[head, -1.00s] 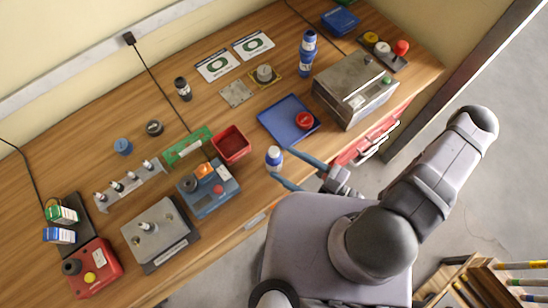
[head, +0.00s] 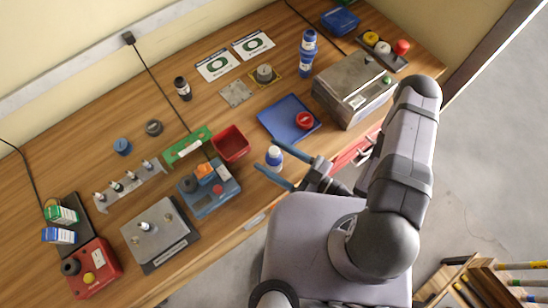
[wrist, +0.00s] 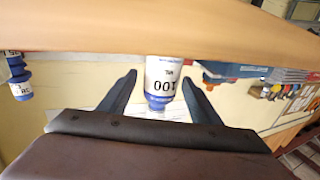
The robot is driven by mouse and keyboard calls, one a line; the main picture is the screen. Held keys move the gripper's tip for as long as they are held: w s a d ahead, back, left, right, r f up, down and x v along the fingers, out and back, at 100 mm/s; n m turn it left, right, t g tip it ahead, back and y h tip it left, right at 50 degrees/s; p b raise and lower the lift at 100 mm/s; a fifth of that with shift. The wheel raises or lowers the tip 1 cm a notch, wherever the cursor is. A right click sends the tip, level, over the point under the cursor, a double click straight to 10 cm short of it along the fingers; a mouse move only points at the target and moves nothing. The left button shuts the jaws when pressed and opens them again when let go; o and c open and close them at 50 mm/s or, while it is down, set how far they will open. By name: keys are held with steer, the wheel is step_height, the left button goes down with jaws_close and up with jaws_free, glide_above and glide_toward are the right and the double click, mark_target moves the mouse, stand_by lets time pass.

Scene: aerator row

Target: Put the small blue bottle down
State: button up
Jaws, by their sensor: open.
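The small blue bottle (head: 274,156), white-labelled with blue ends, stands upright on the wooden bench near its front edge, right of the red bin. In the wrist view, which is upside down, the bottle (wrist: 163,82) shows its "100" label, and its base meets the bench. My gripper (head: 265,155) is open, with one blue finger on each side of the bottle. In the wrist view a gap shows between the bottle and each finger.
A red bin (head: 232,141) stands left of the bottle. A blue tray (head: 277,118) with a red round part lies behind it. A blue-grey control box (head: 212,195) is at front left. A grey metal machine (head: 350,88) stands to the right.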

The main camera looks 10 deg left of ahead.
mark_target(273, 150)
steer(key=shift+a, duration=0.15)
steer(key=c, duration=1.3)
steer(key=shift+r, duration=0.1)
step_height(273, 150, up, 10)
steer(key=p, duration=0.8)
steer(key=shift+p, duration=0.4)
step_height(273, 150, down, 8)
steer(key=b, duration=0.8)
